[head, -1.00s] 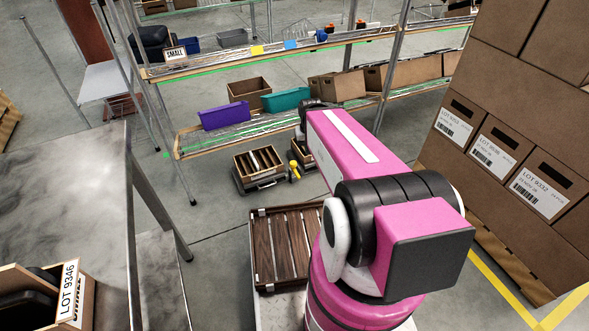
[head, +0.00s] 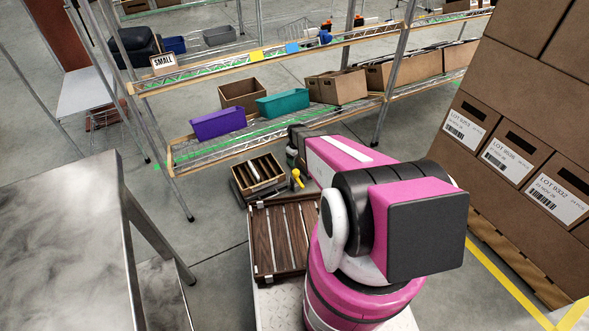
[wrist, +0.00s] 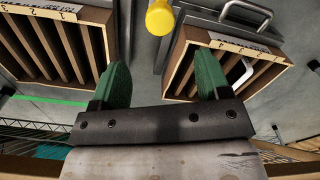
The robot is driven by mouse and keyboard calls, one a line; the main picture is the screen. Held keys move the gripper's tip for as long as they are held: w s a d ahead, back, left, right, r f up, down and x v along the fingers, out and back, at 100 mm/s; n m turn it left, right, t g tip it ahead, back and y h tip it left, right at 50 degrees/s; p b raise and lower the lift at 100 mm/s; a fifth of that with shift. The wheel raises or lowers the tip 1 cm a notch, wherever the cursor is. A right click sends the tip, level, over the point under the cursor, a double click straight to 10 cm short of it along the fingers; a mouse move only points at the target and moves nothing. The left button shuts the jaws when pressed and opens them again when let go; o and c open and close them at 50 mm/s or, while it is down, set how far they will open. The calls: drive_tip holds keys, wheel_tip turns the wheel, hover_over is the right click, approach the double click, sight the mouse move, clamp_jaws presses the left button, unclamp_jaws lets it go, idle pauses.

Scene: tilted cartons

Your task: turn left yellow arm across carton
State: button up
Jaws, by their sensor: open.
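In the wrist view a yellow rounded end (wrist: 160,18) shows at the top, between a left slotted carton (wrist: 100,40) and a right slotted carton (wrist: 185,60). My gripper (wrist: 161,76) is open and empty, its green fingers apart, below the yellow end in the picture and not touching it. The right finger overlaps the right carton in view. In the head view my arm hides the fingers and the area right of the yellow arm.
A slatted wooden deck (head: 284,237) lies close in front of me. A wire shelf (head: 240,135) with a purple bin (head: 218,123) and a teal bin (head: 283,103) stands behind the cartons. Stacked boxes (head: 510,150) are at right, a metal table (head: 60,220) at left.

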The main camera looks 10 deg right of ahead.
sight(296, 171)
wheel_tip(296, 171, down, 11)
drive_tip(key=shift+r, duration=0.15)
drive_tip(key=c, duration=1.3)
